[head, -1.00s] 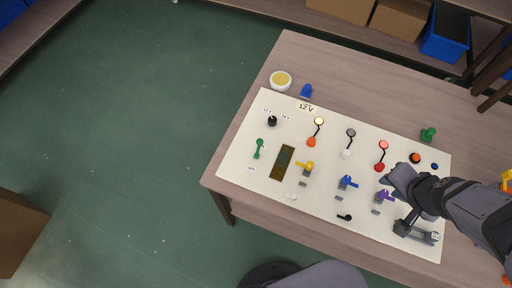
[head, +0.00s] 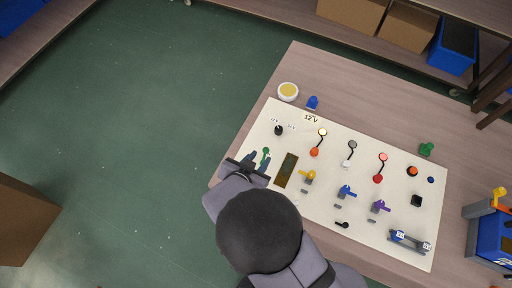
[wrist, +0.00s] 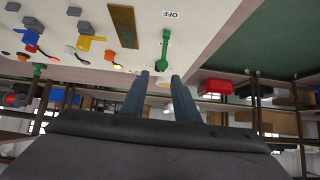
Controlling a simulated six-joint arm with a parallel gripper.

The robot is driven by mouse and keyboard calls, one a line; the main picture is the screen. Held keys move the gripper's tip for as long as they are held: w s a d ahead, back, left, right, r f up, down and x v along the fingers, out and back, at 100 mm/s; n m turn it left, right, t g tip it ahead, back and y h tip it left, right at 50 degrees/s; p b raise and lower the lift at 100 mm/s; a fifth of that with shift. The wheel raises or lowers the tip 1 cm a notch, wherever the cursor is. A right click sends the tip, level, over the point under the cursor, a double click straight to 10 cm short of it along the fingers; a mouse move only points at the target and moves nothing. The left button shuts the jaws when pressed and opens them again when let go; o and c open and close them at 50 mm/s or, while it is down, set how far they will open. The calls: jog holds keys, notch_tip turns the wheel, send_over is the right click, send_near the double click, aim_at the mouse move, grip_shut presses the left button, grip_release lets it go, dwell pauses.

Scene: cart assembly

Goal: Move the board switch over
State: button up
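The board switch is a green lever (head: 265,156) at the left end of the white board (head: 262,128). In the wrist view the green lever (wrist: 164,50) stands in front of my fingers, close to a label reading OFF (wrist: 171,14). My gripper (head: 258,161) is at the board's left edge, close to the lever, and partly covers the area around it. In the wrist view my gripper (wrist: 158,77) is open and empty, its two blue-grey fingers apart. The lever appears beyond the fingertips; I cannot tell whether they touch.
A dark gold panel (head: 286,170) lies right of the lever. A black knob (head: 278,130) sits above it. Yellow (head: 309,175), blue (head: 346,191) and purple (head: 379,206) levers stand farther right.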

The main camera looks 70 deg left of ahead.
jog(key=shift+s+d+f, duration=0.1)
jog(key=shift+s+d, duration=0.05)
jog(key=shift+s, duration=0.4)
jog(key=shift+w+f, duration=0.1)
jog(key=shift+f, duration=0.05)
